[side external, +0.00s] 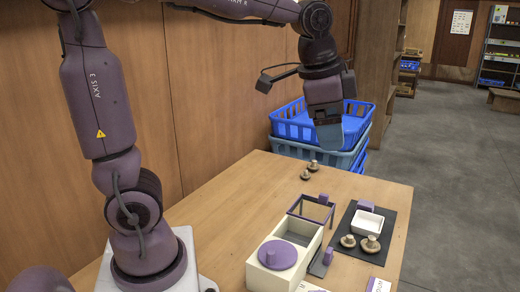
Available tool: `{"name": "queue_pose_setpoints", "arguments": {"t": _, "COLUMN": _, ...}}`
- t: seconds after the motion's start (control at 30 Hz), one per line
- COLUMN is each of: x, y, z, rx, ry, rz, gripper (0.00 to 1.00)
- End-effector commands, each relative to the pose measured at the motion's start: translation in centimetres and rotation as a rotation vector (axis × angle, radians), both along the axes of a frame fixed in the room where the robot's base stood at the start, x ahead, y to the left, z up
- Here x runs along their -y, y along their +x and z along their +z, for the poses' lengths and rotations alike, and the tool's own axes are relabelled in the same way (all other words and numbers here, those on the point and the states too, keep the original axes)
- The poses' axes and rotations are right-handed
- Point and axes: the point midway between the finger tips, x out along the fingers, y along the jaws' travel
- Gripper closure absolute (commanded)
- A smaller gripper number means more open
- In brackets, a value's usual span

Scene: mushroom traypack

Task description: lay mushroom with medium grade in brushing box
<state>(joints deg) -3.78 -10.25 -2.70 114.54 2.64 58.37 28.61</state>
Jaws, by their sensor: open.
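My gripper (329,137) hangs open above the far end of the table, in front of the blue crates. Two small brown mushrooms (307,174) stand close together on the bare wood below it. Two more mushrooms (371,244) sit on a dark mat at the right, one larger than the other. A cream box (256,273) stands at the front with a round purple lid or disc (278,254) on its near part and a grey opening behind. I cannot tell if this is the brushing box, or which mushroom is medium grade.
A white tray (367,221) with a purple block behind it lies on the dark mat (396,219). A dark open frame (291,209) stands behind the cream box. Printed cards (378,285) lie at the front. Blue crates (292,128) stand beyond the table.

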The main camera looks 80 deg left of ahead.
Motion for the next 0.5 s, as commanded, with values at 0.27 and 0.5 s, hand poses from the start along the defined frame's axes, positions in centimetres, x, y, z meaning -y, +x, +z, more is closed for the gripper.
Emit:
{"name": "queue_pose_setpoints", "arguments": {"t": 0.27, "x": 1.0, "y": -10.0, "z": -1.3, "rx": 0.161, "ry": -0.172, "rz": 0.337, "gripper": 0.21}}
{"name": "queue_pose_setpoints", "arguments": {"t": 0.5, "x": 1.2, "y": -12.5, "z": -2.8, "rx": 0.200, "ry": -0.245, "rz": 0.447, "gripper": 0.46}}
